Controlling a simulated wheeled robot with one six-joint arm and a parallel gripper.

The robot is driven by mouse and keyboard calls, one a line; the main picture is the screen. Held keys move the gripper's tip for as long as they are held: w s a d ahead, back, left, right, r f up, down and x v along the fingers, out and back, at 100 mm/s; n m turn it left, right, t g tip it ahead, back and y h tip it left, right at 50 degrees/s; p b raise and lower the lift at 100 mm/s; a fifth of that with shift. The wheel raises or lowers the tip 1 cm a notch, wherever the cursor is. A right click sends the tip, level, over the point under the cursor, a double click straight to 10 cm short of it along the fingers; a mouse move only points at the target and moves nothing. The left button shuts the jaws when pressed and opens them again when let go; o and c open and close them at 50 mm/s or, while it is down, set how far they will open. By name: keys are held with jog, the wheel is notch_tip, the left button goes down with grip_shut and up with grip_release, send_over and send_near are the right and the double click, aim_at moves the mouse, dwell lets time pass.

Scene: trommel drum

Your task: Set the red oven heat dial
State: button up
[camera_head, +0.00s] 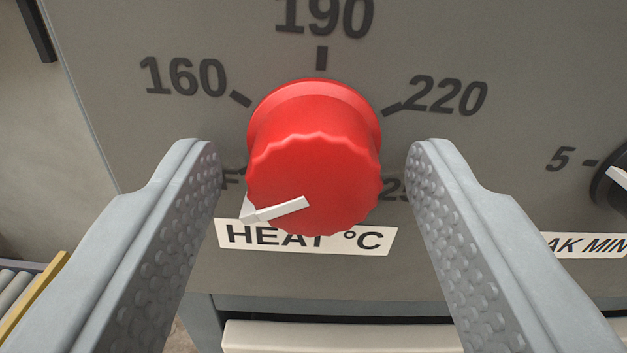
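The red heat dial (315,165) sits on the grey oven panel, in the middle of the view. Its white pointer (275,211) aims to the lower left, near a partly hidden mark whose visible letter looks like F. Marks for 160, 190 and 220 show around the dial, and another at lower right is partly hidden. My gripper (315,175) is open, one finger on each side of the dial, with visible gaps to it. A white label (370,240) reading HEAT °C is below, partly covered by the dial.
Another dark dial (610,185) with a white pointer is at the right edge, near a 5 mark and a partly cut-off label (590,245). A pale horizontal piece (340,337) lies below the panel. Rollers with a yellow rail (35,297) show at lower left.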

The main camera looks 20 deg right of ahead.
jog(key=c, duration=0.9)
jog(key=shift+m, duration=0.3)
jog(key=m, duration=0.4)
jog(key=shift+m, duration=0.3)
jog(key=m, duration=0.5)
jog(key=shift+a, duration=0.1)
jog(key=m, duration=0.6)
jog(key=shift+r+m, duration=0.1)
jog(key=shift+m, duration=0.2)
jog(key=m, duration=0.6)
jog(key=shift+m, duration=0.4)
